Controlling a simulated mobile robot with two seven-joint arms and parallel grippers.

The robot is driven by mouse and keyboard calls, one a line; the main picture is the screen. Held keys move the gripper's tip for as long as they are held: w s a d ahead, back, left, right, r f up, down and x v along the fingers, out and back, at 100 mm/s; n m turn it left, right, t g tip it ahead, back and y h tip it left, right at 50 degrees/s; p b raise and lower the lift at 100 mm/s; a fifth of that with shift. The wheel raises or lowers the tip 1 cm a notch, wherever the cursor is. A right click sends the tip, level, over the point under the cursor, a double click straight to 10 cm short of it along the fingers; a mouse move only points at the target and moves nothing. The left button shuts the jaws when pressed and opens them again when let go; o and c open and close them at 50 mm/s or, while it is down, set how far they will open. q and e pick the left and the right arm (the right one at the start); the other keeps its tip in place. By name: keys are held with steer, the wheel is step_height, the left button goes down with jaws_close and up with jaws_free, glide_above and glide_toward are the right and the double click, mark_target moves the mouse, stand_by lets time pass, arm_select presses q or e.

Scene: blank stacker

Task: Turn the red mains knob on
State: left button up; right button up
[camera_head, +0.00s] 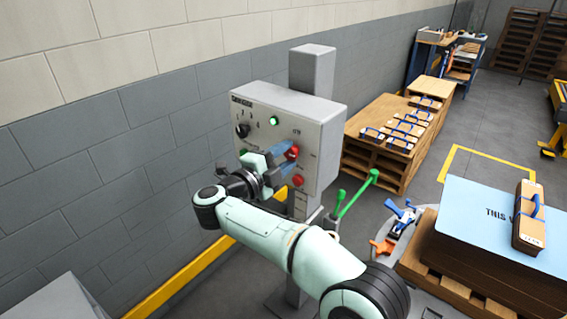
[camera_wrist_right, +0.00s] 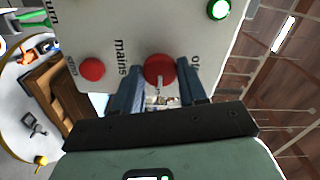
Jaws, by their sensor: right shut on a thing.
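The red mains knob (camera_head: 292,153) is on the front of a grey control box (camera_head: 262,97) on a post. In the right wrist view the knob (camera_wrist_right: 159,67) sits between the word "mains" and a partly hidden label that seems to read "on". My right gripper (camera_head: 281,163) reaches the panel with its blue fingers on either side of the knob. In the right wrist view the gripper (camera_wrist_right: 159,85) is closed on the knob, and a pale mark shows on the knob's edge. The fingers partly hide the knob in the head view. My left gripper is out of view.
A second red button (camera_head: 298,181) sits just below the knob. A green lamp (camera_head: 273,120) glows, and a black dial (camera_head: 242,131) is at the panel's left. Green levers (camera_head: 358,193) stand at the right. The block wall is close behind.

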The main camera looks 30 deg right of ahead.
steer(key=shift+m, duration=0.4)
steer(key=o, duration=1.1)
steer(key=shift+c, duration=0.2)
steer(key=v, duration=1.3)
steer(key=shift+a+b, duration=0.2)
steer(key=shift+b, duration=0.15)
steer(key=shift+f, duration=0.1)
